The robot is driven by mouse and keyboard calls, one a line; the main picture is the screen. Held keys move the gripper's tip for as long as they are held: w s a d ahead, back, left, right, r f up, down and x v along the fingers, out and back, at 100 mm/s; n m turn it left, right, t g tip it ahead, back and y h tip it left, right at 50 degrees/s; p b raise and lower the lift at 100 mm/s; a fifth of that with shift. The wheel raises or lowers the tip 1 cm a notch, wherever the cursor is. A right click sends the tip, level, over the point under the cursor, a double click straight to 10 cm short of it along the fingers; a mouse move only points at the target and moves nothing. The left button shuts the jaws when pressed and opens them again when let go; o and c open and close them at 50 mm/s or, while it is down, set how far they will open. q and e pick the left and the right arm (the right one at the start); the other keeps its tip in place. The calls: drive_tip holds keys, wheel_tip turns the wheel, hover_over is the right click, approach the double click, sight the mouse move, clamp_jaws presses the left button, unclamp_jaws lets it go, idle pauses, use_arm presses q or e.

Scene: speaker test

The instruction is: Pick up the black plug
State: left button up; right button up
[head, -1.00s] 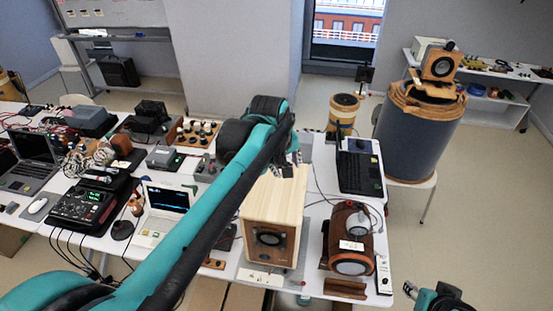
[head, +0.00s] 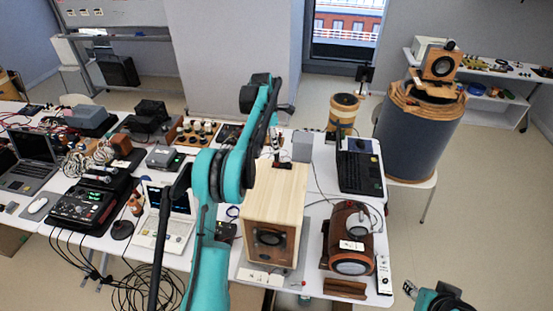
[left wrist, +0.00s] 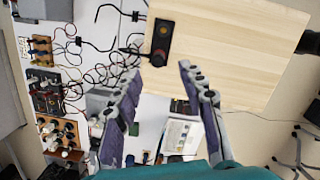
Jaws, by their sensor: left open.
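In the left wrist view, a pale wooden speaker box (left wrist: 225,50) carries a dark terminal plate (left wrist: 163,32) with red and orange round spots. A thin black piece that looks like the black plug (left wrist: 132,50) lies at the plate's left edge; I cannot tell whether it is seated in it. My left gripper (left wrist: 160,69) is open and empty, its fingertips just below the plate in the picture. In the head view, the speaker box (head: 272,195) stands on the table below my left forearm. My right gripper (head: 440,296) shows partly at the bottom right; its jaws are unclear.
Black and red cables (left wrist: 90,65) lie left of the box in the wrist view. In the head view, a brown round speaker (head: 347,225) and a black laptop (head: 360,170) stand to the right. An oscilloscope (head: 165,225) stands to the left.

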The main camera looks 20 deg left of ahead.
sight(277, 155)
use_arm(q)
drive_tip(key=f, duration=0.5)
drive_tip(key=w+f+p, duration=0.1)
drive_tip(key=f, duration=0.1)
drive_tip(key=shift+d+f, duration=0.3)
drive_tip(key=shift+d, duration=0.05)
clamp_jaws()
